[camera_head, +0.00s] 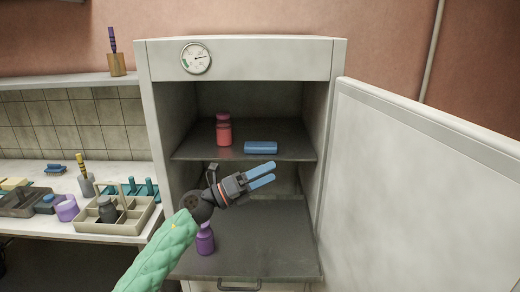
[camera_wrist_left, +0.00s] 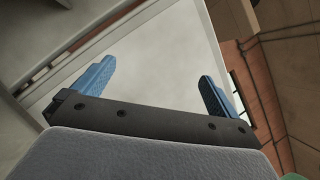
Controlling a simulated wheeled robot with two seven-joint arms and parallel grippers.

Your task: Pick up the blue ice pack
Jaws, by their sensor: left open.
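The blue ice pack (camera_head: 261,147) lies flat on the upper shelf of the open white cabinet, right of a red bottle. My left gripper (camera_head: 262,175) is in front of the cabinet, below the ice pack in the picture and apart from it, with its blue fingers pointing right. In the left wrist view my left gripper (camera_wrist_left: 160,85) shows its two blue fingers wide apart with nothing between them. The ice pack is not visible in the left wrist view. My right gripper is in neither view.
The red bottle (camera_head: 223,130) stands on the upper shelf (camera_head: 190,147). A purple bottle (camera_head: 205,240) stands on the lower shelf (camera_head: 265,235). The cabinet door (camera_head: 425,170) is swung open on the right. A divided carrier (camera_head: 128,226) and other items crowd the left counter.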

